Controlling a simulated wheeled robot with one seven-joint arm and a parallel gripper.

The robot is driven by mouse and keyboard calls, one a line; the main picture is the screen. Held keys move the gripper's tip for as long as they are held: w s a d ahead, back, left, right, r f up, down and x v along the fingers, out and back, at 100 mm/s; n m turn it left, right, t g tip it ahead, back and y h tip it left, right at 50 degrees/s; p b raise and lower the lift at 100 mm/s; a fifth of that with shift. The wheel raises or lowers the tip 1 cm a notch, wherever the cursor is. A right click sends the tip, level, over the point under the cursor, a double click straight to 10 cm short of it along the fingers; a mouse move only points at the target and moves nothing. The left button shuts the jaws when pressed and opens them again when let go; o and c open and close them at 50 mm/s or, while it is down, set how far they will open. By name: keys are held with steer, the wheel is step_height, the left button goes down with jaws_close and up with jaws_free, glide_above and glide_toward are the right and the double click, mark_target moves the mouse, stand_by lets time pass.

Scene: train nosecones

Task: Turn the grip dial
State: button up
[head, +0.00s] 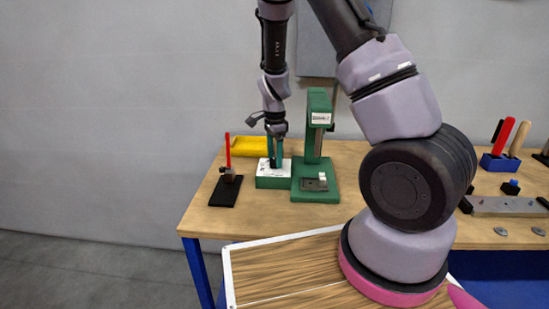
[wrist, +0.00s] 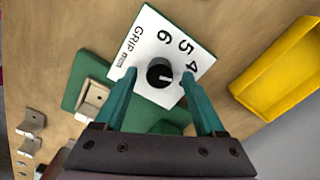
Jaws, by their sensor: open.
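The grip dial is a round black knob (wrist: 160,72) with a light pointer mark. It sits on a white panel (wrist: 150,45) printed GRIP and with numbers, of which 6, 5 and 4 show. In the head view the panel tops a green box (head: 272,183) on the bench. My gripper (wrist: 160,80) is open, with its two teal fingers apart on either side of the knob in the wrist view. I cannot tell whether they touch it. In the head view my gripper (head: 275,160) points down at the box, and the knob is hidden or too small to tell.
A green press-like stand (head: 318,140) is close at the right of the box. A red-handled tool on a black base (head: 225,192) stands at the left. A yellow tray (head: 250,146) lies behind. The wooden bench (head: 200,215) is bare at its front left.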

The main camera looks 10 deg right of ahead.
steer(key=shift+f, duration=0.3)
jaws_close()
